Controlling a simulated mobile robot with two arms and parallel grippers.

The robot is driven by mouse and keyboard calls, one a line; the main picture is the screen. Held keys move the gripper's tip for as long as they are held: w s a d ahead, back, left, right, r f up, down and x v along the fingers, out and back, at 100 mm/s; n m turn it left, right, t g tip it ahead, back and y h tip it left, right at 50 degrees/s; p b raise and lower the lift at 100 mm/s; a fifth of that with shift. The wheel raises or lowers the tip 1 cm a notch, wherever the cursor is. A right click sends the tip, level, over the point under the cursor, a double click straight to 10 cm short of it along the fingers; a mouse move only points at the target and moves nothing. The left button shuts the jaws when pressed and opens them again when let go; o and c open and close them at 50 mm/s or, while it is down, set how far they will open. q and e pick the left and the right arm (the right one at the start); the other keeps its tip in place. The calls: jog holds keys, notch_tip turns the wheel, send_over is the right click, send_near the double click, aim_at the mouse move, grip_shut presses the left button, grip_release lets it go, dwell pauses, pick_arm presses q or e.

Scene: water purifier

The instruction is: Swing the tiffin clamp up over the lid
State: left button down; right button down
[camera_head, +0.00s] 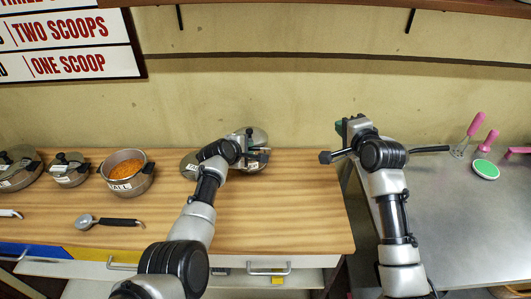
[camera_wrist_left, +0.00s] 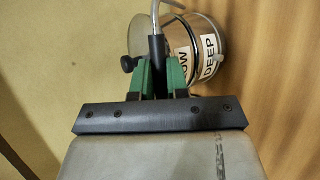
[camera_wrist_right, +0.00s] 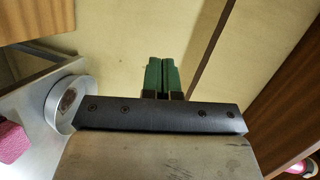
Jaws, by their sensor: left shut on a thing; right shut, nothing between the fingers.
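The steel tiffin (camera_wrist_left: 212,50) carries white labels, one reading DEEP, and shows beyond my left fingers in the left wrist view. In the head view it is mostly behind my left gripper (camera_head: 250,152), with a round steel lid (camera_head: 258,134) showing at the back. My left green fingers (camera_wrist_left: 159,72) are shut on the black grip of the clamp (camera_wrist_left: 156,45), whose bent metal rod rises above it. The clamp's seating on the lid is hidden. My right gripper (camera_head: 346,126) is shut and empty near the back wall; its green fingers touch each other (camera_wrist_right: 161,74).
Several lidded pots (camera_head: 68,169) and an open pot of orange lentils (camera_head: 127,172) stand at the left of the wooden counter (camera_head: 290,215). A ladle (camera_head: 105,222) lies in front. A metal worktop (camera_head: 480,235) is on the right.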

jog(key=s+a+f+n+g+y, duration=0.1)
jog(key=s+a+f+g, duration=0.15)
jog(key=a+f, duration=0.35)
jog(key=s+a+f+n+g+y, duration=0.1)
jog(key=s+a+f+g+y, duration=0.15)
jog(key=a, duration=0.45)
jog(key=w+a+f+t, duration=0.1)
jog(key=w+a+f, duration=0.4)
jog(key=w+a, duration=0.2)
jog(key=shift+w+h, duration=0.45)
jog(key=shift+w, duration=0.85)
